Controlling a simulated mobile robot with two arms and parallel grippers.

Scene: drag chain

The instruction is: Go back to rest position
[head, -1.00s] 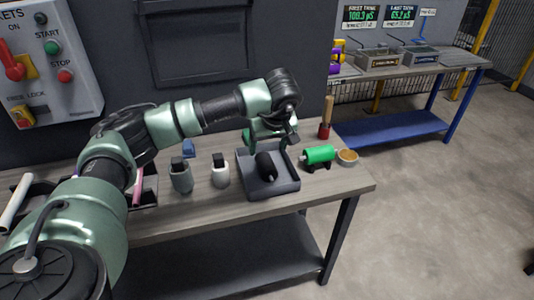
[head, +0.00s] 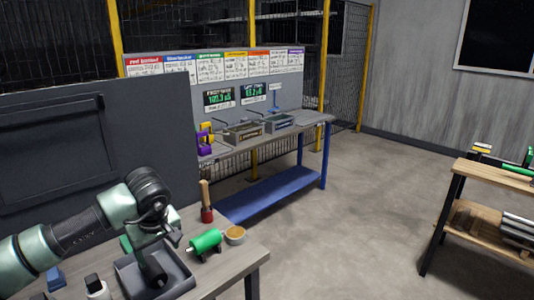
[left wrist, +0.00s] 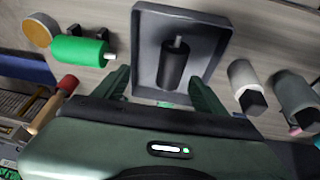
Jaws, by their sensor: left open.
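My left gripper (head: 150,243) hangs over the dark grey tray (head: 183,287) on the workbench. In the left wrist view its two fingers (left wrist: 160,86) are spread wide with nothing between the tips. A black roller with a light metal shaft end (left wrist: 173,68) lies in the tray (left wrist: 222,28), beyond the fingertips and apart from them. The roller also shows in the head view (head: 153,272), partly hidden by the gripper. My right gripper is in neither view.
Open floor (head: 340,210) lies right of the bench.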

